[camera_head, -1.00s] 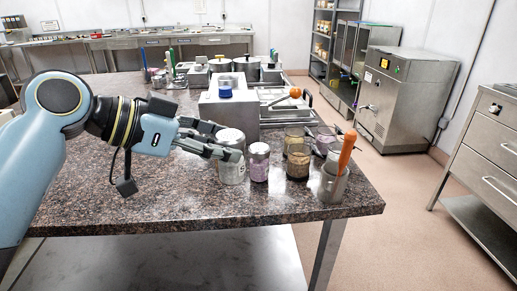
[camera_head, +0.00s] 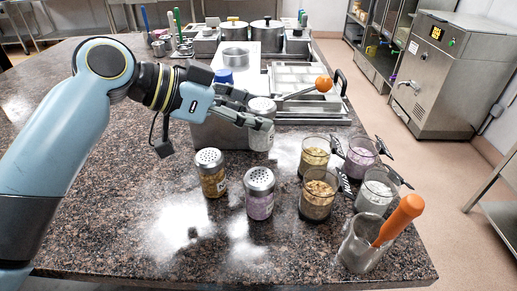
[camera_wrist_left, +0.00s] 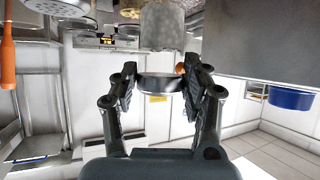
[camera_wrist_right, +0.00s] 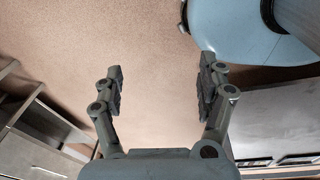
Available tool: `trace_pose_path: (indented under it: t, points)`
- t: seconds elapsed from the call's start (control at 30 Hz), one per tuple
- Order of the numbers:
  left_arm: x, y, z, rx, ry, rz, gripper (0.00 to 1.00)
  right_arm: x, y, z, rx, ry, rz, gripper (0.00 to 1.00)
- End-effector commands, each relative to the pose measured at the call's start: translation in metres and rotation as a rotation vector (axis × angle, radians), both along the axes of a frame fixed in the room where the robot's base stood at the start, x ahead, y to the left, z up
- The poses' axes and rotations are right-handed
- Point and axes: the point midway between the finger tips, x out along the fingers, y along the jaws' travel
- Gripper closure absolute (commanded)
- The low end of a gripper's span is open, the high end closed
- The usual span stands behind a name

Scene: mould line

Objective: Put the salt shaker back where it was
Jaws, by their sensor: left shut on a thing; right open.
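The salt shaker (camera_head: 261,138), a glass jar of white contents with a metal lid, is upright in my left gripper (camera_head: 258,121). The gripper's fingers are shut around its upper part, beside the steel box. I cannot tell whether its base touches anything. In the left wrist view the shaker (camera_wrist_left: 160,28) shows, with its rim between the fingers (camera_wrist_left: 157,88). A yellow-brown shaker (camera_head: 211,178) and a pink shaker (camera_head: 260,200) stand nearer on the counter. My right gripper (camera_wrist_right: 158,90) is open and empty above the floor in the right wrist view.
A cup (camera_head: 358,250) holds an orange-handled tool (camera_head: 400,220). The counter's left front is clear.

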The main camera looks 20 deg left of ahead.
Motion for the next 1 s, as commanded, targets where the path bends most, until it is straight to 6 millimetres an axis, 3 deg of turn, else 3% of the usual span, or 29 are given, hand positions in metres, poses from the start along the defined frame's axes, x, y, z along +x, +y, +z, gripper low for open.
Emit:
trace_pose_path:
  t: [0.1,0.2,0.43,0.6,0.87,0.9,1.0]
  points:
    - [-0.001,0.000,-0.022,-0.001,0.003,0.001,0.88,-0.016,0.000,0.000,0.000,0.023,-0.001,0.25]
    - [0.000,0.000,-0.031,-0.002,-0.001,0.000,0.88,-0.024,0.000,-0.001,0.000,0.035,-0.002,0.25]
    - [0.000,0.000,-0.064,-0.002,0.001,0.000,0.88,-0.015,0.000,0.000,-0.001,0.022,-0.001,0.25]
    - [0.000,0.000,-0.070,0.000,-0.003,0.000,0.88,-0.004,0.000,0.001,0.000,0.005,0.000,0.25]
    - [0.000,0.000,-0.074,0.001,-0.002,0.000,0.88,-0.006,0.000,-0.003,0.000,0.008,0.000,0.25]
    - [0.000,0.000,-0.074,0.001,-0.002,0.000,0.51,-0.007,0.000,-0.003,0.000,0.009,0.000,0.25]
    - [0.000,0.000,-0.073,0.001,-0.002,0.000,0.38,-0.009,-0.001,-0.002,0.000,0.013,0.000,0.25]
